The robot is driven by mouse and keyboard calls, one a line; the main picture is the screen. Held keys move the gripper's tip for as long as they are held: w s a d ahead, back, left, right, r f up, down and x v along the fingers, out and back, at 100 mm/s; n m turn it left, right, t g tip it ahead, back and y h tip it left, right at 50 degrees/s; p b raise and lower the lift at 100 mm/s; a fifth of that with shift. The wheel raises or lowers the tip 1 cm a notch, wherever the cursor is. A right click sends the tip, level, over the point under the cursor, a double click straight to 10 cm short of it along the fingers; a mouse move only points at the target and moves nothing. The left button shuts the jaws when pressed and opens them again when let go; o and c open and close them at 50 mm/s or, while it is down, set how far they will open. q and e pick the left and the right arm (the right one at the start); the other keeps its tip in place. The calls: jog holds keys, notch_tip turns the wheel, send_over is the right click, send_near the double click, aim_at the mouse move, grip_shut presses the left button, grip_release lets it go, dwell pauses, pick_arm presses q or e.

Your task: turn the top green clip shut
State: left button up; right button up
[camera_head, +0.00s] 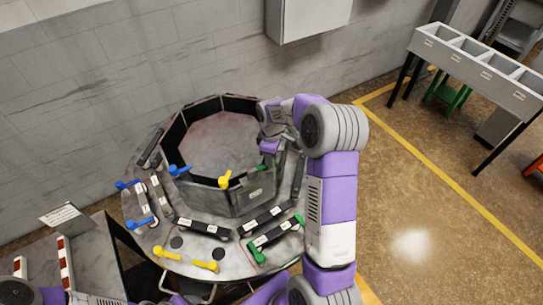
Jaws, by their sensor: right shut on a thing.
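The top green clip (262,168) sits on the right front of the dark polygonal ring wall (234,196). Only a small part of it shows below my right gripper (268,149). My right gripper reaches over the right side of the ring and is shut on the green clip, its fingers largely hidden by its own wrist. My left gripper is not in view; only part of my left arm shows at the bottom left corner.
A yellow clip (225,180) and a blue clip (179,170) stand on the ring wall. More blue, yellow and green clips and dark bars (205,228) lie around the round table (185,249).

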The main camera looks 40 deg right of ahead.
jog(key=shift+n, duration=0.5)
jog(key=o, duration=1)
jog(key=shift+o, duration=0.2)
notch_tip(320, 180, up, 8)
jog(key=shift+f, duration=0.15)
jog(key=shift+f, duration=0.1)
